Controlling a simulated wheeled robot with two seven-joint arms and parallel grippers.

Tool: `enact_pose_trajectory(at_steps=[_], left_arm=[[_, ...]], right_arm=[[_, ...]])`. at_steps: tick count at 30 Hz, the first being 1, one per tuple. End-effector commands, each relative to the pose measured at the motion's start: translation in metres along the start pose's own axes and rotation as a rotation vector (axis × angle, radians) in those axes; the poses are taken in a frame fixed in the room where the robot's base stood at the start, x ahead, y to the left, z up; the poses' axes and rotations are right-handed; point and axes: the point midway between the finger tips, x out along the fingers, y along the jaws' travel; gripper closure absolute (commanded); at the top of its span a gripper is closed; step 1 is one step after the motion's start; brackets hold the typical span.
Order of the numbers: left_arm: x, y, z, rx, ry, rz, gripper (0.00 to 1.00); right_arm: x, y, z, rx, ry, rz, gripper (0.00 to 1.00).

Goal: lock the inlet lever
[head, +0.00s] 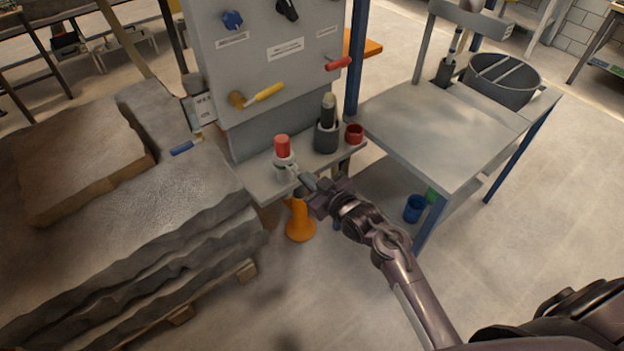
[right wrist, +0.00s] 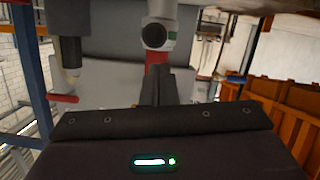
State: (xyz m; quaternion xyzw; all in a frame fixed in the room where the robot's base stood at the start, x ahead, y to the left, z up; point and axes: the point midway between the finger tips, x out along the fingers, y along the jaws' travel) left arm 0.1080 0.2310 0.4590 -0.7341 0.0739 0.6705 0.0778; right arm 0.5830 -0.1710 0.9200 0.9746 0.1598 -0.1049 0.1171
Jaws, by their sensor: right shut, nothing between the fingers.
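I cannot tell which handle is the inlet lever, as the labels are too small to read. On the grey panel (head: 270,55) are a yellow lever (head: 265,93), a red lever (head: 339,63), a blue knob (head: 232,19) and a black knob (head: 287,9). A pale fitting with a red cap (head: 282,146) stands on the shelf below. My right gripper (head: 306,181) is shut and empty close to that fitting, just in front of it. In the right wrist view my fingers (right wrist: 160,86) point at a grey-and-red part; contact is unclear. My left gripper is out of view.
The shelf (head: 262,182) also bears a dark holder (head: 326,136) and a red cup (head: 355,133). An orange cone-like object (head: 300,222) stands below. Stone blocks (head: 110,215) fill the left. A grey table (head: 440,130) stands to the right. Floor in front is clear.

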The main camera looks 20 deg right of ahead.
Motion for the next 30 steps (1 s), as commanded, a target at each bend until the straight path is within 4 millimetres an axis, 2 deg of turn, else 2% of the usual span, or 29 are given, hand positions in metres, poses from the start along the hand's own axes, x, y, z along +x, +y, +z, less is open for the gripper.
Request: enact_pose_trajectory(at_steps=[6,16,30], left_arm=[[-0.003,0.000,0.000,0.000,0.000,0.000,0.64],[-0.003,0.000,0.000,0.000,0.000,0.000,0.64],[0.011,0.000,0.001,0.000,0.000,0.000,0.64]], right_arm=[[0.003,0.001,0.012,0.000,0.003,0.002,1.00],[0.003,0.001,0.013,0.000,0.003,0.002,1.00],[0.003,-0.001,0.021,-0.001,0.002,0.001,1.00]])
